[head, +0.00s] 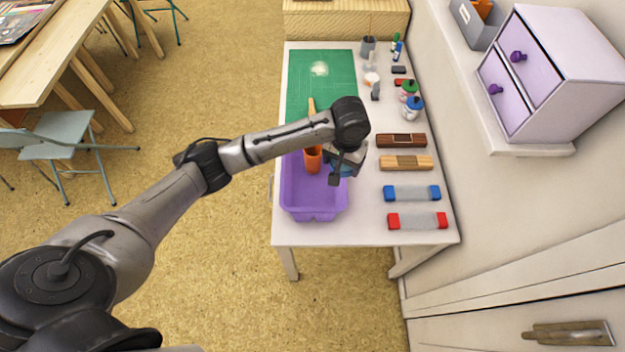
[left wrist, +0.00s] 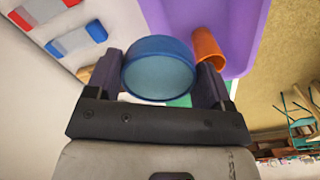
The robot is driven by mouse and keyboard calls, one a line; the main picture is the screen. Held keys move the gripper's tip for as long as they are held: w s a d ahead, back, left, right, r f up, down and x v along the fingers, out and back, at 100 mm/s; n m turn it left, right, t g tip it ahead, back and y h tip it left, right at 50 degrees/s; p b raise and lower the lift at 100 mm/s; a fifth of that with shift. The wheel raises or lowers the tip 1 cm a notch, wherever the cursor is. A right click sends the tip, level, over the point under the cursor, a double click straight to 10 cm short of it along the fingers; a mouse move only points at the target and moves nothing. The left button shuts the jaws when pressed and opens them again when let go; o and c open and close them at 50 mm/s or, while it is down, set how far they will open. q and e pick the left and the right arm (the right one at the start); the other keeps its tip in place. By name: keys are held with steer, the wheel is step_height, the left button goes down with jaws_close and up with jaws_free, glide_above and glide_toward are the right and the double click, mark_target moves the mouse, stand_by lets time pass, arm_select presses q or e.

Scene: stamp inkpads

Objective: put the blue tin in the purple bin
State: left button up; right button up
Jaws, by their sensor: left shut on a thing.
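The blue tin (left wrist: 158,70) is round, with a blue rim and a paler blue face. It sits between the two fingers of my left gripper (left wrist: 160,80), which is shut on it. In the head view, my left gripper (head: 344,170) holds the tin (head: 347,163) above the table at the right edge of the purple bin (head: 314,213), partly hiding it. In the left wrist view, the bin (left wrist: 243,35) lies beyond the tin, toward the upper right. My right gripper is in neither view.
An orange cup-like thing (head: 312,161) stands in the bin. Right of the bin lie a dark brown block (head: 401,140), a light wooden block (head: 406,162), a blue-ended bar (head: 412,193) and a red-ended bar (head: 417,221). A green mat (head: 335,65) and small bottles lie farther back.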

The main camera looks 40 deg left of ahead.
arm_select(q)
steer(key=s+a+f+n+p, duration=0.1)
steer(key=s+a+f, duration=0.15)
steer(key=f, duration=0.25)
steer(key=s+a+f, duration=0.1)
steer(key=a+f, duration=0.2)
steer(key=f, duration=0.3)
steer(key=b, duration=0.1)
glide_above(312, 201)
step_height(312, 201, down, 6)
steer(key=shift+f, duration=0.2)
steer(key=shift+w+f+b, duration=0.1)
steer(key=shift+f+b, duration=0.4)
steer(key=shift+f, duration=1.8)
steer(key=o, duration=0.8)
steer(key=shift+f, duration=0.15)
steer(key=shift+c, duration=0.2)
steer(key=o, duration=0.3)
step_height(312, 201, up, 12)
steer(key=p, duration=0.2)
steer(key=shift+p, duration=0.3)
